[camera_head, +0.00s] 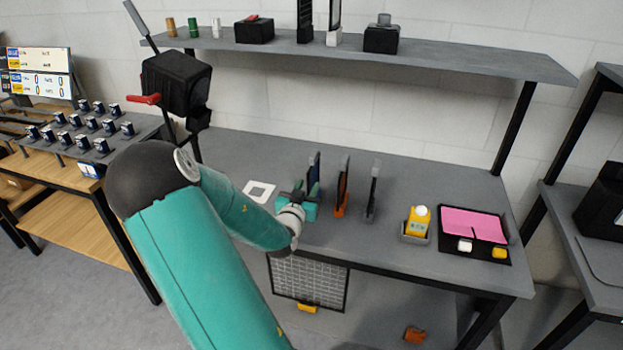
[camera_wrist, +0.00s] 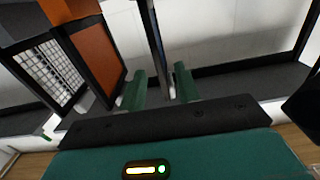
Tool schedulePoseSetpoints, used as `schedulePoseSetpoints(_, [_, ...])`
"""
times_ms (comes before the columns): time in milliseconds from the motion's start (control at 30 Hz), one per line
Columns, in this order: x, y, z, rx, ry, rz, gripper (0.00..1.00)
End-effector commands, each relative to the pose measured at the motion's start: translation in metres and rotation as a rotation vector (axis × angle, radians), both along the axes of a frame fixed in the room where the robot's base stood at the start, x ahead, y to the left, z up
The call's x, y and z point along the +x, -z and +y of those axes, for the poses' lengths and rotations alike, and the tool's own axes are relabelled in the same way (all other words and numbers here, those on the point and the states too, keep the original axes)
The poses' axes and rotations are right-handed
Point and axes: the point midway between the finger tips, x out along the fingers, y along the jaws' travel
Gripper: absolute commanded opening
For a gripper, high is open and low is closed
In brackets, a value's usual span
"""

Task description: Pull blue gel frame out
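The blue gel frame (camera_head: 315,165) is a thin dark upright panel with a bluish face, leftmost of the row on the grey workbench in the head view. My gripper (camera_head: 312,190) is at this frame, low and partly covering it. In the wrist view my gripper (camera_wrist: 160,72) has its two green fingers apart. A thin dark frame edge (camera_wrist: 153,30), seen edge-on, stands between them with gaps visible on both sides. Its colour does not show there.
The orange frame (camera_head: 342,182) stands just right, also in the wrist view (camera_wrist: 96,55); a grey frame (camera_head: 373,188) stands beyond it. A yellow bottle (camera_head: 419,220) and a tray with a pink sheet (camera_head: 474,224) are further right. A shelf (camera_head: 450,63) spans above.

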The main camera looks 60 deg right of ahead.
Motion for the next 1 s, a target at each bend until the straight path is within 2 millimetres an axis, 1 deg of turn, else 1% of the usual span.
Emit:
schedulePoseSetpoints(33, [0.002, 0.000, -0.010, -0.002, 0.002, 0.001, 0.33])
schedulePoseSetpoints(100, [0.004, 0.000, -0.022, -0.001, 0.001, 0.001, 0.33])
schedulePoseSetpoints(200, [0.006, 0.000, -0.037, -0.002, 0.001, 0.000, 0.33])
schedulePoseSetpoints(300, [0.008, 0.000, -0.047, 0.000, 0.001, 0.000, 0.33])
schedulePoseSetpoints(433, [0.009, 0.000, -0.054, -0.001, 0.000, -0.001, 0.33])
schedulePoseSetpoints(667, [0.010, 0.000, -0.054, 0.000, -0.001, 0.000, 0.33])
schedulePoseSetpoints(700, [0.010, 0.000, -0.054, 0.000, -0.001, 0.000, 0.31])
schedulePoseSetpoints(767, [0.009, 0.000, -0.054, 0.000, -0.001, 0.000, 0.19])
schedulePoseSetpoints(800, [0.009, 0.000, -0.054, 0.000, -0.001, 0.000, 0.11])
schedulePoseSetpoints(867, [0.009, 0.000, -0.054, 0.000, -0.001, 0.000, 0.00])
schedulePoseSetpoints(1000, [0.009, 0.000, -0.054, 0.000, -0.001, 0.000, 0.01])
